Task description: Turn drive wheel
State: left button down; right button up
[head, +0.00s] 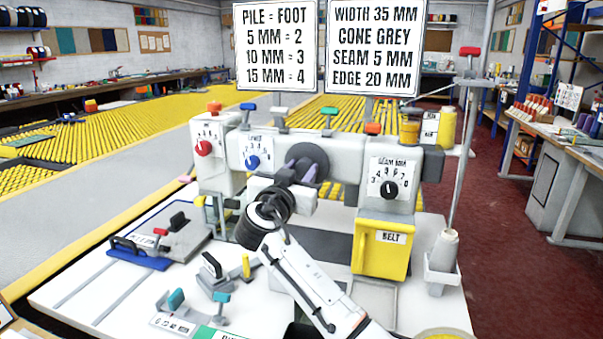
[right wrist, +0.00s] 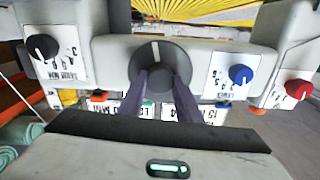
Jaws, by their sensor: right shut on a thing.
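The drive wheel (head: 317,153) is a dark grey disc on the front of the white sewing machine (head: 235,152), between the blue dial and the seam dial. My right gripper (head: 303,170) reaches up to it from below and covers part of its face. In the right wrist view the two purple-grey fingers (right wrist: 162,92) are closed around the hub of the drive wheel (right wrist: 179,55), and a white mark shows on its rim. The exact contact is partly hidden by the fingers. My left gripper is in neither view.
Red (head: 203,148), blue (head: 252,162) and black (head: 389,189) dials flank the wheel. A yellow belt box (head: 381,250) and a grey thread cone (head: 445,248) stand right. Clamps and a blue-based tool (head: 140,262) lie on the white table (head: 95,285). Two signs (head: 372,47) stand behind.

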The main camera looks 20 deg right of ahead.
jog(key=n, duration=0.4)
jog(key=n+p, duration=0.1)
jog(key=n, duration=0.4)
jog(key=n+p, duration=0.2)
jog(key=n, duration=0.1)
jog(key=shift+a+n, duration=0.1)
jog(key=shift+n, duration=0.3)
jog(key=n+p, duration=0.2)
jog(key=n, duration=0.1)
jog(key=shift+f+n, duration=0.1)
jog(key=shift+n, duration=0.2)
jog(key=shift+w+f+n+p, duration=0.1)
jog(key=shift+n+p, duration=0.2)
jog(key=shift+n, duration=2)
jog(key=shift+f, duration=0.1)
jog(key=o, duration=1)
